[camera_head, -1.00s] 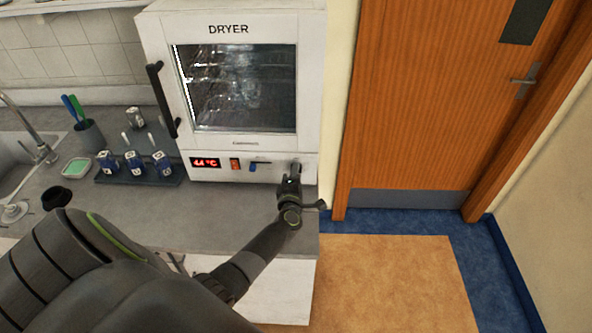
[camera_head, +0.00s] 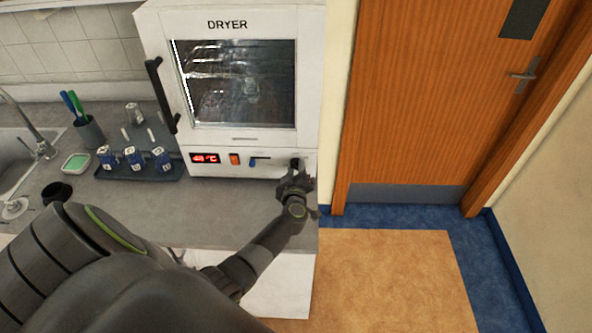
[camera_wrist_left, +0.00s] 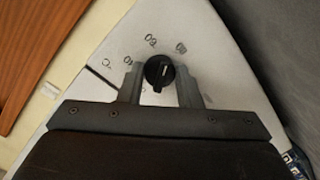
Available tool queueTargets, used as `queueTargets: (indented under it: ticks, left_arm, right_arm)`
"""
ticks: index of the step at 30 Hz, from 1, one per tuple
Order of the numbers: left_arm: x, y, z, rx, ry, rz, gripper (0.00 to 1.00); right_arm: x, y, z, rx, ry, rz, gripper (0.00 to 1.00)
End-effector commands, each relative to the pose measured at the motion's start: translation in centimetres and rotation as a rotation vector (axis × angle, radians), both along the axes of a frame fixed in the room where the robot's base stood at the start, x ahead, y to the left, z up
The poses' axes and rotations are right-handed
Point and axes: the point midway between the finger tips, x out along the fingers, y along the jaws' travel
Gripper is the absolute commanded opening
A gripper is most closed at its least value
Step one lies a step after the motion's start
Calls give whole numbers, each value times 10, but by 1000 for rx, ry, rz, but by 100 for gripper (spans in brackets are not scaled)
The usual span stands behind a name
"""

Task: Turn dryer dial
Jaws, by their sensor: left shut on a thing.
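The white dryer (camera_head: 312,80) stands on the counter with its door closed. Its black dial (camera_wrist_left: 159,70) shows in the left wrist view, with printed marks around it and a light line on its face. My left gripper (camera_wrist_left: 160,80) is shut on the dial, one finger on each side. In the head view my left gripper (camera_head: 297,172) is at the lower right of the dryer's front panel and largely hides the dial. My right gripper is not in view.
The panel also has a red display (camera_head: 205,158), an orange switch (camera_head: 234,159) and a blue lever (camera_head: 253,163). A tray (camera_head: 140,172) with several blue-labelled jars is left of the dryer. A wooden door (camera_head: 430,100) is at right.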

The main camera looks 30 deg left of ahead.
Motion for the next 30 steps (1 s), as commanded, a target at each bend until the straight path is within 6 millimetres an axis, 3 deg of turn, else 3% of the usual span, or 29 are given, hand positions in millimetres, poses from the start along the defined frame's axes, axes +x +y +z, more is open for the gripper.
queueTargets:
  ticks: [30]
  left_arm:
    - [-1, 0, -4, 822, 509, -1, 8]
  right_arm:
    - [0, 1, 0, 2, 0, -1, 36]
